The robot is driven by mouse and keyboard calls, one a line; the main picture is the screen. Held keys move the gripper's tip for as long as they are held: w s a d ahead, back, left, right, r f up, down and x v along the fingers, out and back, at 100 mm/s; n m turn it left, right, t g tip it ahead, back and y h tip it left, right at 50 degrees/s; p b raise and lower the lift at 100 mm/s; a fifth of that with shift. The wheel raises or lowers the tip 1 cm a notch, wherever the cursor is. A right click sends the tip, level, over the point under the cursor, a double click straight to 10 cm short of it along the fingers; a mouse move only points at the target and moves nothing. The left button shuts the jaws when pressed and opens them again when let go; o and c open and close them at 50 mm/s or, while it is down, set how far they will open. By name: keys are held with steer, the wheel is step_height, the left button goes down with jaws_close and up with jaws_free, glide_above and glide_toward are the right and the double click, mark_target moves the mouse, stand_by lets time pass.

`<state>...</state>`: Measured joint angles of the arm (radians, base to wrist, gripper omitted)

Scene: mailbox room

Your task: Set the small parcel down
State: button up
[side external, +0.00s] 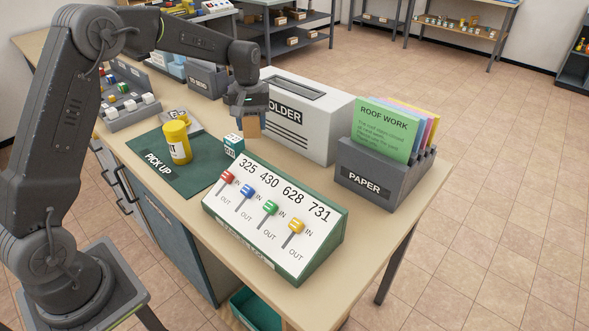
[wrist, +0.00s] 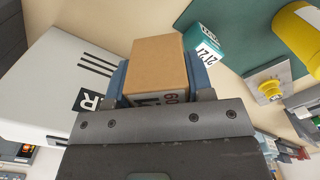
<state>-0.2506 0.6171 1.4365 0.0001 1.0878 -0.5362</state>
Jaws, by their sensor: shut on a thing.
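The small parcel is a brown cardboard box (side external: 249,127) held in my gripper (side external: 249,112) above the table, in front of the white folder box. In the wrist view the parcel (wrist: 158,68) sits between the two blue-grey fingers of my gripper (wrist: 160,82), with a printed label partly showing on its near face. The gripper is shut on it. From the side, the gripper covers the parcel's upper part. I cannot tell exactly how far the parcel's underside is from the table.
A white folder box (side external: 308,117) stands close behind. A green "PICK UP" mat (side external: 185,180) bears a yellow canister (side external: 177,143). A small teal-and-white block (side external: 234,145) is beside the parcel. A lever panel (side external: 270,223) and paper rack (side external: 375,172) stand nearer the right end.

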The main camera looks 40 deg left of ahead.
glide_above(295, 173)
step_height(295, 173, down, 7)
steer(key=shift+a+r, duration=0.1)
steer(key=shift+r, duration=0.05)
steer(key=shift+f, duration=2)
steer(key=shift+f, duration=0.2)
steer(key=o, duration=1)
steer(key=shift+c, duration=0.2)
step_height(295, 173, up, 12)
steer(key=shift+r, duration=0.25)
